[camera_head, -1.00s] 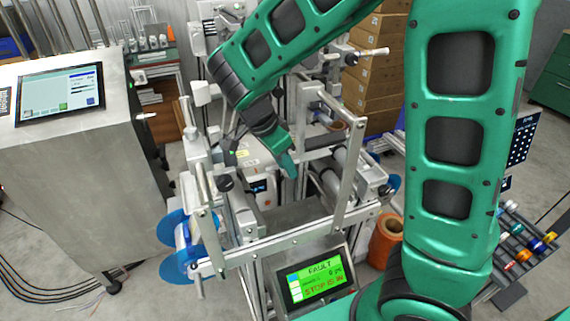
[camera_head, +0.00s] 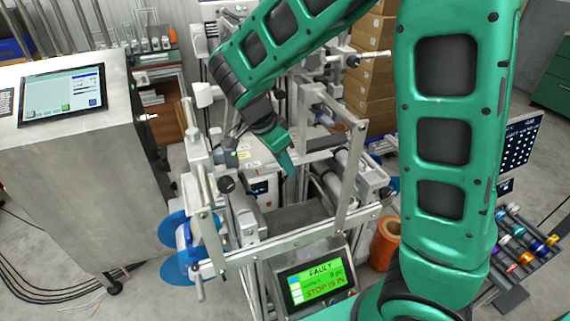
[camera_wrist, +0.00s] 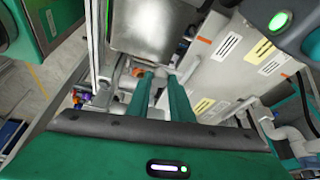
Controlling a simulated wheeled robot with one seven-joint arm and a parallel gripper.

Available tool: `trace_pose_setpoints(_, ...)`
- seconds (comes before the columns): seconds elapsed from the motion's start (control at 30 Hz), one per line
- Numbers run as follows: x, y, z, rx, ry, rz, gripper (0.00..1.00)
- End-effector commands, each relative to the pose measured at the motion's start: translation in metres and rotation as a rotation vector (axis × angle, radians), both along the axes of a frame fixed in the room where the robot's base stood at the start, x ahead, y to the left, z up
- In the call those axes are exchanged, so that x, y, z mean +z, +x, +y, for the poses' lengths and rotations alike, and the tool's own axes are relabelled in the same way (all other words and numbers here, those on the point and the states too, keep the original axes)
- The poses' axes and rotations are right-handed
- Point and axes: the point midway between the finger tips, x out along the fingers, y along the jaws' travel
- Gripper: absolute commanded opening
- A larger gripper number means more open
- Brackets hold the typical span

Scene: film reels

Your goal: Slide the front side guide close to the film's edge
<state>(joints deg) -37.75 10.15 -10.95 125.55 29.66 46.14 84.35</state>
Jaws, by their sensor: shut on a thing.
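My gripper (camera_head: 287,163) reaches down into the middle of the film machine, between its two side frames. In the wrist view its two green fingers (camera_wrist: 161,73) stand close together with a small gap, shut on a small pale grey part at their tips. This part fits the front side guide, but the fingers hide most of it. In the head view the guide cannot be made out behind my gripper. The film's edge and its distance from the guide cannot be told in either view.
Metal rollers (camera_head: 327,181) and an upright frame bar (camera_head: 350,176) stand close right of my gripper. A blue reel (camera_head: 180,262) is at the machine's front left. A steel cabinet (camera_head: 85,175) stands left.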

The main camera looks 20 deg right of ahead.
Motion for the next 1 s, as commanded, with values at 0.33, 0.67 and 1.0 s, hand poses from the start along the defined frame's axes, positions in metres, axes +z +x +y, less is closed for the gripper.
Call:
trace_pose_setpoints(0.33, 0.0, 0.0, 0.0, -0.001, 0.0, 0.0, 0.28)
trace_pose_setpoints(0.67, 0.026, -0.001, 0.011, 0.0, 0.004, -0.003, 0.28)
trace_pose_setpoints(1.0, 0.082, -0.005, 0.033, 0.0, 0.002, -0.003, 0.28)
